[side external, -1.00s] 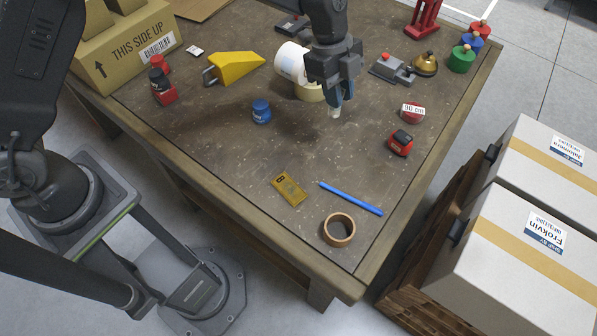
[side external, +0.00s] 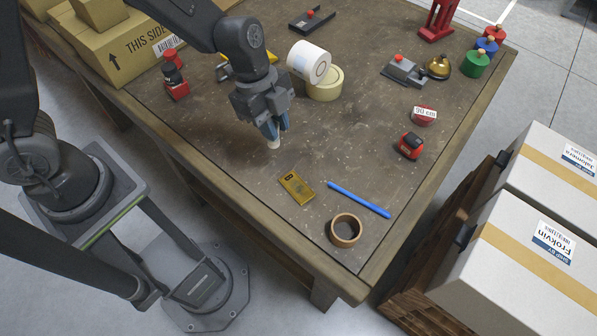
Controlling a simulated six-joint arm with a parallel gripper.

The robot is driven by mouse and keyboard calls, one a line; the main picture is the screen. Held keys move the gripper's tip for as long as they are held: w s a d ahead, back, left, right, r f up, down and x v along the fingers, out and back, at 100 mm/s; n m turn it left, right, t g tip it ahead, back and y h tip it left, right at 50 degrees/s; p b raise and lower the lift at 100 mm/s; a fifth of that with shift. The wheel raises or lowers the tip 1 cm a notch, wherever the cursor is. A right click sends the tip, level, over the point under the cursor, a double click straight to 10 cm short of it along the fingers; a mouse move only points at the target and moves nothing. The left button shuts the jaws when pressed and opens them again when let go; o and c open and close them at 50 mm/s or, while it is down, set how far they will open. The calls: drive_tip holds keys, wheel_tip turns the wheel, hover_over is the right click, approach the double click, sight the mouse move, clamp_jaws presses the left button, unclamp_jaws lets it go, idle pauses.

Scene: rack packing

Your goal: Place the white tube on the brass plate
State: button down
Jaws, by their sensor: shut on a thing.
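My gripper (side external: 276,128) points down over the near left part of the table. It is shut on the white tube (side external: 273,144), whose lower end shows below the blue-grey fingertips. The rest of the tube is hidden between the fingers. The brass plate (side external: 297,187) lies flat on the table, nearer the camera and slightly right of the gripper. It is a gold rectangle with dark marks at its far end. The tube is apart from the plate; its exact height over the table is hard to tell.
A blue stick (side external: 359,200) and a brown ring (side external: 345,230) lie right of and in front of the plate. A red tape measure (side external: 410,146) is farther right. The table left of the plate is clear.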

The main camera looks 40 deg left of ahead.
drive_tip(key=shift+s+d+f, duration=0.15)
drive_tip(key=shift+d+f, duration=1)
drive_tip(key=shift+f, duration=0.2)
drive_tip(key=shift+s+d+f, duration=0.2)
drive_tip(key=shift+d+f, duration=0.9)
drive_tip(key=shift+f, duration=0.3)
drive_tip(key=shift+s+d+f, duration=0.15)
drive_tip(key=shift+d+f, duration=1)
drive_tip(key=shift+f, duration=0.2)
drive_tip(key=c, duration=1)
unclamp_jaws()
drive_tip(key=shift+f, duration=0.15)
drive_tip(key=v, duration=1.3)
drive_tip(key=s+a+r+n+t+y, duration=0.1)
drive_tip(key=s+a+r+n+t, duration=0.1)
drive_tip(key=a+r+n, duration=0.3)
drive_tip(key=s+a+r+n+t+y, duration=0.1)
drive_tip(key=s+a+r+n, duration=0.3)
drive_tip(key=s+a+n, duration=0.1)
drive_tip(key=s+a+r+n+t+y, duration=0.1)
drive_tip(key=s+a+r+n+t, duration=0.1)
drive_tip(key=a+r+n, duration=0.3)
drive_tip(key=shift+s+a+r+n+t, duration=0.15)
drive_tip(key=shift+s+a+n, duration=0.3)
drive_tip(key=shift+a+n, duration=0.25)
drive_tip(key=shift+s+a+r+n+t, duration=0.15)
drive_tip(key=shift+s+a+n, duration=0.3)
drive_tip(key=shift+n, duration=0.35)
